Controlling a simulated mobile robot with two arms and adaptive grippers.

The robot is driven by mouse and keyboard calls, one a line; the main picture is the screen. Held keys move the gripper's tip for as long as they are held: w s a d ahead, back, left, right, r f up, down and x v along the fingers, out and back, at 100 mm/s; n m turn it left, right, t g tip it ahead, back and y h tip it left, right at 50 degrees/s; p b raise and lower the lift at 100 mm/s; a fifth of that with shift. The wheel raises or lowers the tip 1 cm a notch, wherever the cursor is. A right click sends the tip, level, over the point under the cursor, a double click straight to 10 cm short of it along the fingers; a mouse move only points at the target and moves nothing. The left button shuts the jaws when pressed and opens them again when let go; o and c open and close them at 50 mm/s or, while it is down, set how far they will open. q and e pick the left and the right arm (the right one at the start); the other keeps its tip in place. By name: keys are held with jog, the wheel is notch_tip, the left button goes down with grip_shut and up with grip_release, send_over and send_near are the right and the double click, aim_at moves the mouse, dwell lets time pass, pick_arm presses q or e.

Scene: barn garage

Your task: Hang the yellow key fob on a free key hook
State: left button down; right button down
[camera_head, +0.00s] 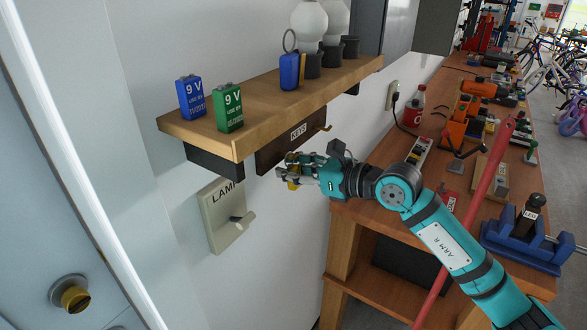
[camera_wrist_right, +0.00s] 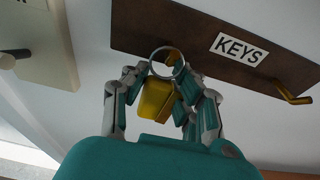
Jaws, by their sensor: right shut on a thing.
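The dark KEYS board (camera_head: 272,155) is fixed under the wooden shelf; it also fills the top of the right wrist view (camera_wrist_right: 150,22). Its right brass hook (camera_wrist_right: 295,97) is bare and shows in the head view (camera_head: 326,128). A left brass hook (camera_wrist_right: 172,57) shows behind the fob's metal ring. My right gripper (camera_head: 286,176) is shut on the yellow key fob (camera_wrist_right: 157,99), just below the board. The fob's ring (camera_wrist_right: 152,65) stands up and overlaps the left hook; I cannot tell whether it is around it. My left gripper is not in view.
On the shelf (camera_head: 250,112) stand a blue battery (camera_head: 190,98), a green battery (camera_head: 229,108), a blue key fob (camera_head: 289,71) and white bulbs (camera_head: 309,20). A LAMP switch (camera_head: 222,220) is on the wall at lower left. A cluttered workbench (camera_head: 375,180) lies right.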

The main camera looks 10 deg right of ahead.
dwell(0.3)
jog(key=c, duration=1)
grip_release()
jog(key=shift+d, duration=0.1)
